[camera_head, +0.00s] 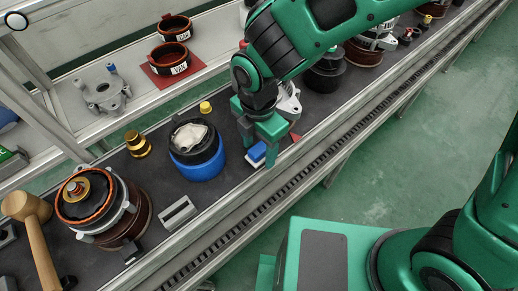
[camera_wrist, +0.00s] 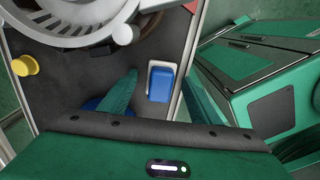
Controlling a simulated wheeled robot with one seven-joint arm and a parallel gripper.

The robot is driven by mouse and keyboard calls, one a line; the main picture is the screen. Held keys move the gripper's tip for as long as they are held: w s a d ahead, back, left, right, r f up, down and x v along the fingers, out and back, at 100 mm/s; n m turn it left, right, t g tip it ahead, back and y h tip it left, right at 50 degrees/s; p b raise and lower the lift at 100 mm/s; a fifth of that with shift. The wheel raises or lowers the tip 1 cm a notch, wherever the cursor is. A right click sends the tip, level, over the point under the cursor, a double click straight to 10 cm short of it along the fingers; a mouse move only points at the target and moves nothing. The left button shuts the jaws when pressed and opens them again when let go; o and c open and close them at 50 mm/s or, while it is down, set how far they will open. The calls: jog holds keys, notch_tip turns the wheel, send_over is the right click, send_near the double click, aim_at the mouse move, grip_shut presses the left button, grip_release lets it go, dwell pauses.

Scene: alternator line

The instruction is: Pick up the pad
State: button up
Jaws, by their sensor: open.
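The pad (camera_head: 256,153), a small block with a blue top and a pale base, lies on the dark conveyor belt near its front rail. In the wrist view the pad (camera_wrist: 161,82) appears between my two fingers. My gripper (camera_head: 260,145) is open, with its green fingers pointing down around the pad. In the wrist view my gripper (camera_wrist: 160,80) has one finger to the left of the pad and one to the right, with gaps on both sides. The head view does not show clearly how low the fingertips are.
A blue-based pot (camera_head: 203,170) with a white cloth stands left of the gripper. A yellow knob (camera_head: 205,107) and a grey metal housing (camera_head: 289,104) are close by. The belt's metal front rail (camera_head: 235,195) runs beside the pad. A wooden mallet (camera_head: 39,240) lies far left.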

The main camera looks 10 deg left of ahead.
aim_at(259, 148)
jog(key=c, duration=1.1)
notch_tip(259, 148, up, 10)
jog(key=shift+f, duration=0.25)
jog(key=shift+r, duration=0.25)
jog(key=shift+o, duration=0.8)
jog(key=shift+c, duration=0.4)
